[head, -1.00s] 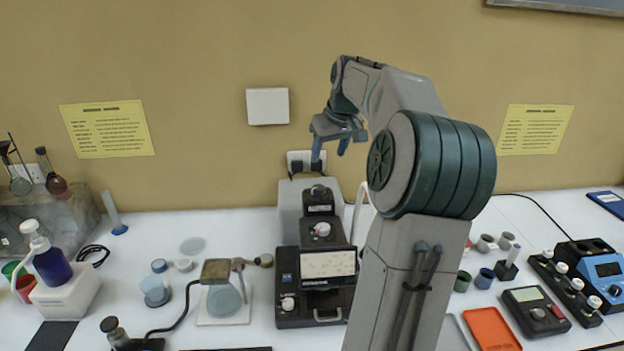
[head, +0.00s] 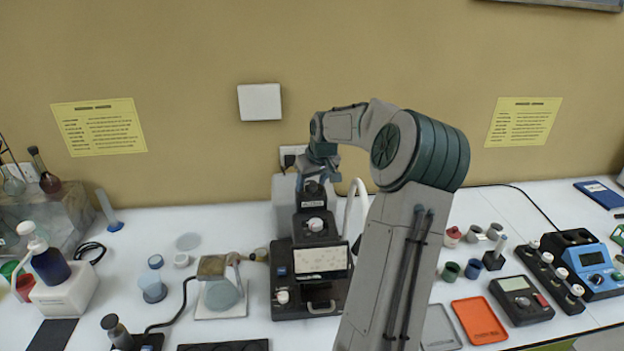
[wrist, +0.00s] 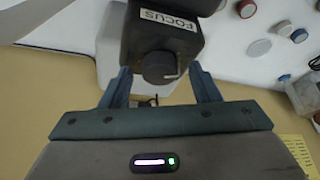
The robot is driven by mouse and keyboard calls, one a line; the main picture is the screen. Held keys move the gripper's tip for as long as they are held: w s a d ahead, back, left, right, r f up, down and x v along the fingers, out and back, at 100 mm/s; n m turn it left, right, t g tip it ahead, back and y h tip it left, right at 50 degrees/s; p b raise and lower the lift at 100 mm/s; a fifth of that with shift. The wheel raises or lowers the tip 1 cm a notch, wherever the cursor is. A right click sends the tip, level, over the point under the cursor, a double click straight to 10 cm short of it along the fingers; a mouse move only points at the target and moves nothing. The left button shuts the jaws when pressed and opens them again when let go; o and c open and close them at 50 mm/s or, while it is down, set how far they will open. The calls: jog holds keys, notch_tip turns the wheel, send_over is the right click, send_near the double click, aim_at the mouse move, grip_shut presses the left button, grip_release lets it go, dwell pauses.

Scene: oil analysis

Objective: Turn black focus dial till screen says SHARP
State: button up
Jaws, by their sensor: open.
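The black focus dial (wrist: 158,68) has a pale mark on its rim and sits under a white FOCUS label in the wrist view. It is on top of the dark microscope (head: 284,262), where the head view shows it only partly below my gripper. My gripper (wrist: 161,82) is open, with one blue-grey finger on each side of the dial. I cannot tell whether they touch it. In the head view my gripper (head: 318,170) points down above the microscope. The screen (head: 322,260) shows a pale image with specks; its wording is too small to read.
White knobs (head: 316,224) are on the microscope's front. A stand with a round plate (head: 222,295) is at its left. An orange tray (head: 479,320) and a blue meter (head: 594,270) are to the right. The wall is close behind.

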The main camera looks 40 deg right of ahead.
jog(key=c, duration=1)
jog(key=shift+f+m+b, duration=0.1)
jog(key=shift+m+b, duration=0.2)
jog(key=shift+b, duration=0.1)
jog(key=m+b, duration=0.1)
jog(key=b, duration=0.1)
jog(key=m+h+b, duration=0.1)
jog(key=m, duration=0.1)
jog(key=shift+w+a+h+b, duration=0.15)
jog(key=shift+a+h+b, duration=0.05)
jog(key=shift+h+b, duration=0.15)
jog(key=shift+m+g+h+b, duration=0.4)
jog(key=shift+m+b, duration=0.25)
jog(key=shift+m, duration=0.55)
jog(key=shift+m+g+h+b, duration=0.25)
jog(key=shift+m+g+b, duration=0.25)
jog(key=shift+m, duration=0.7)
jog(key=o, duration=1)
